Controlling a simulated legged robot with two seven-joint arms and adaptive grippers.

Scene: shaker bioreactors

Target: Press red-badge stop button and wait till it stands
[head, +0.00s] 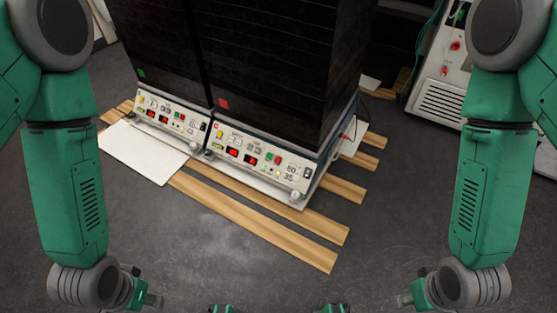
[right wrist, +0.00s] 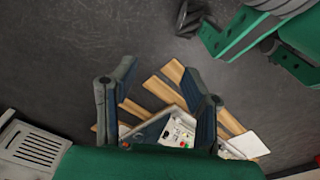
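The red-badge shaker (head: 275,55) is the nearer, right-hand dark cabinet; its red badge (head: 224,104) sits low on the front. Its white control panel (head: 262,166) has red displays and a small red button (head: 278,160) beside a green one. The panel also shows small and far in the right wrist view (right wrist: 178,131). My right gripper (right wrist: 158,72) is open and empty, its dark fingers apart, well short of the panel. In the head view the end of my left arm (head: 145,297) is low at the left, far from the panel; its fingers are not clear.
A green-badge shaker (head: 150,35) with a similar panel stands directly left. A white plate (head: 143,152) lies before it. Wooden slats (head: 262,218) run under and in front of the shakers. A white vented machine (head: 440,95) stands at right. The grey floor in front is clear.

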